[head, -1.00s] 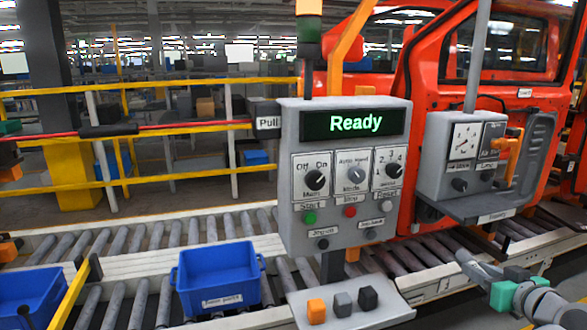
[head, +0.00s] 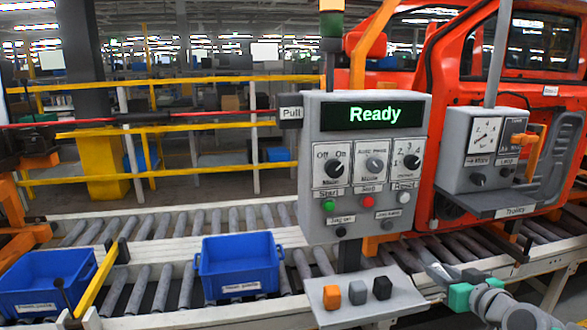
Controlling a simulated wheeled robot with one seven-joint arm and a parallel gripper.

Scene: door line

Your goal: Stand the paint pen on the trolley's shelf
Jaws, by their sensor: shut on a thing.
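My gripper (head: 440,276) is low at the right, in front of the conveyor and right of the small button tray. It is shut on a thin, pale thing, which I take for the paint pen; its outline is too small and blended with the fingers to make out clearly. The trolley's shelf (head: 478,206) is a grey ledge with a "Trolley" label, under a grey box (head: 484,150) with a dial gauge and knobs. My gripper is below and left of this shelf, apart from it. The shelf's visible top looks narrow.
A grey control panel (head: 362,225) reading "Ready" stands left of the shelf. Below it a tray (head: 330,317) bears orange, grey and black blocks. Blue bins (head: 240,267) (head: 48,283) sit at the conveyor (head: 160,285). An orange-red vehicle body (head: 450,100) stands behind the shelf.

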